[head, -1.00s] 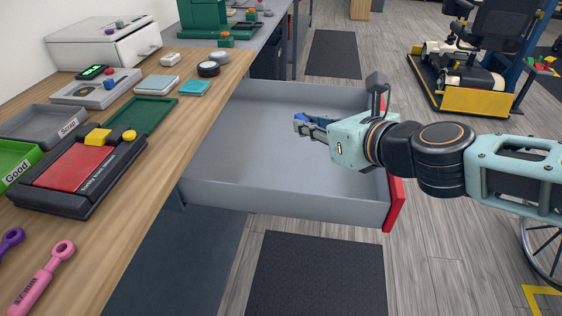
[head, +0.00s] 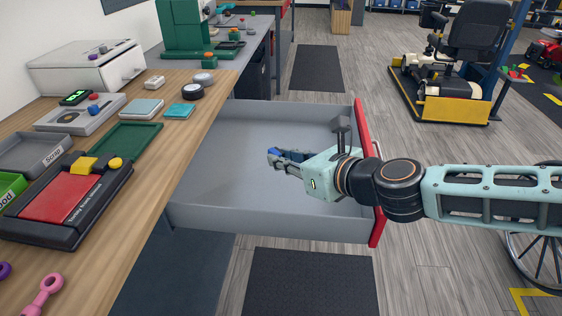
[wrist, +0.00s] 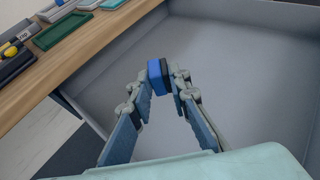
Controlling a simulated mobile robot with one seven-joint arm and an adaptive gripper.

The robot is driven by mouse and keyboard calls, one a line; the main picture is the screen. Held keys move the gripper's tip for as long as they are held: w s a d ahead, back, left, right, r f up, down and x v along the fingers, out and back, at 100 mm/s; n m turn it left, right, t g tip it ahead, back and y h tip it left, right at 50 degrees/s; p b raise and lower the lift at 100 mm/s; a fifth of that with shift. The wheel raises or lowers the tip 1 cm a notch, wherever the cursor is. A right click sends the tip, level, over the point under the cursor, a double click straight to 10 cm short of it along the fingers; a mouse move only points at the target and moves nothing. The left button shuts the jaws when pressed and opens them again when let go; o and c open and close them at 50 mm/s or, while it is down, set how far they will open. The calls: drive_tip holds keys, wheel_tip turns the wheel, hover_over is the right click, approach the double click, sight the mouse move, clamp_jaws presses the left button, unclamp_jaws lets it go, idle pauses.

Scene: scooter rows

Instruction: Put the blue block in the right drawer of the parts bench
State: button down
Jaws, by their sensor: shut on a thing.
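The blue block (wrist: 156,76) is held between the fingertips of my gripper (wrist: 162,78) in the wrist view. In the head view my gripper (head: 276,158) reaches over the open drawer (head: 225,187) from the right, and only a little of the block's blue shows between the fingers. The drawer is grey inside with a red front (head: 366,140) and looks empty. It is pulled out from the parts bench (head: 150,217). The block appears above the drawer floor; its exact height is hard to tell. The drawer floor also shows in the wrist view (wrist: 235,100).
The wooden bench top holds a green tray (head: 126,141), a black and red device (head: 65,200), a grey Scrap tray (head: 30,153) and several small items. A mobility scooter (head: 445,85) stands at the back right. Dark mats (head: 310,280) lie on the floor.

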drive_tip(key=b, duration=0.6)
hover_over(281, 179)
drive_tip(key=f, duration=0.8)
drive_tip(key=shift+s, duration=0.3)
drive_tip(key=shift+w+f+b, duration=0.15)
drive_tip(key=shift+f+b, duration=0.4)
drive_tip(key=shift+f, duration=0.3)
drive_tip(key=shift+w+f+b, duration=0.15)
drive_tip(key=shift+f+b, duration=0.35)
drive_tip(key=shift+f, duration=0.35)
drive_tip(key=shift+f, duration=0.1)
drive_tip(key=shift+f, duration=0.15)
drive_tip(key=c, duration=1.8)
unclamp_jaws()
